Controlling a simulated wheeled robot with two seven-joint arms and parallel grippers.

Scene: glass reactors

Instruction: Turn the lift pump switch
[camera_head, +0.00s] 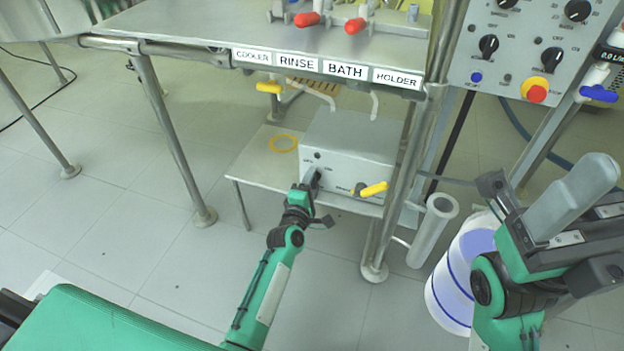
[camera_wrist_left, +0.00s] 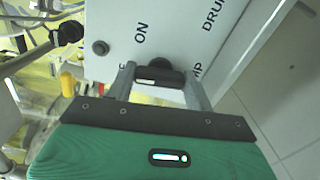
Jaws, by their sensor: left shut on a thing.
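A grey box (camera_head: 352,132) sits on the low shelf under the bench. A black rotary switch (camera_head: 317,176) is on its front, on the left side. My left gripper (camera_head: 306,186) reaches the box front and is shut on this switch. In the left wrist view, the gripper's two fingers (camera_wrist_left: 161,84) stand on either side of the black switch (camera_wrist_left: 160,75). The label "ON" shows beside it; other lettering is partly covered by a finger. My right gripper (camera_head: 545,215) is at the right of the head view, away from the box; its jaw opening is unclear.
A yellow-handled valve (camera_head: 373,189) sticks out at the box's right. A yellow ring (camera_head: 283,143) lies on the low shelf (camera_head: 262,165). Metal frame legs (camera_head: 172,140) stand around it. A white-and-blue drum (camera_head: 452,280) stands at right. A control panel (camera_head: 515,45) is above. Floor at left is clear.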

